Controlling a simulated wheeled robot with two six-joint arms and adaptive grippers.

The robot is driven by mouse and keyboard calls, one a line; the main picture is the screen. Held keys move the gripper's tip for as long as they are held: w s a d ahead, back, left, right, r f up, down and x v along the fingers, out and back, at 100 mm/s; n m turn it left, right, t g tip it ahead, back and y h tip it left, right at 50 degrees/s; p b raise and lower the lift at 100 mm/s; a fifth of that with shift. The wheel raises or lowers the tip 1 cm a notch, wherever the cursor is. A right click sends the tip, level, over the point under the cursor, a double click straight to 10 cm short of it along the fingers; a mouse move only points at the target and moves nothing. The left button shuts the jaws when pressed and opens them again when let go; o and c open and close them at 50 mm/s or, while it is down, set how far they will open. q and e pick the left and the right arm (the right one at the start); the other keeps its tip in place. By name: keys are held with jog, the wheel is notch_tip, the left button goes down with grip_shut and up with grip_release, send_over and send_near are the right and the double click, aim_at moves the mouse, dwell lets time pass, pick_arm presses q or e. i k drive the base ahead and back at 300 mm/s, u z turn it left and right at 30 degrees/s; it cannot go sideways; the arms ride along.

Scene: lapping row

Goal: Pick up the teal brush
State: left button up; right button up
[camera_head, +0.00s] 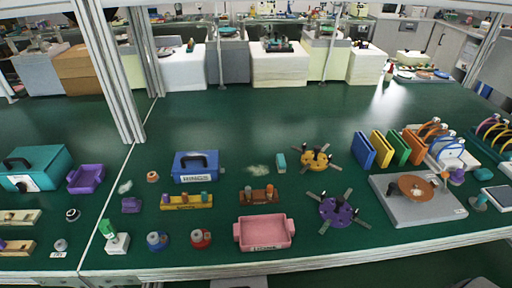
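A small teal block-shaped item (281,162), which looks like the teal brush, lies on the green bench top near the middle. It is too small to make out bristles. A pale patch of powder or scraps (258,169) is just to its left. A yellow disc with grey arms (315,160) is to its right, apart from it. Neither of my grippers shows in the head view.
A blue box (196,166) stands left of the teal item. A pink tray (264,233), a brown block with pegs (259,195) and a purple disc (337,211) are nearer the front. Coloured upright plates (380,147) stand right. The bench behind is clear.

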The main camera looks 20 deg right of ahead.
aim_at(281, 164)
jog(key=k, duration=0.5)
jog(key=z, duration=0.95)
jog(key=i, duration=0.6)
jog(key=u, duration=0.05)
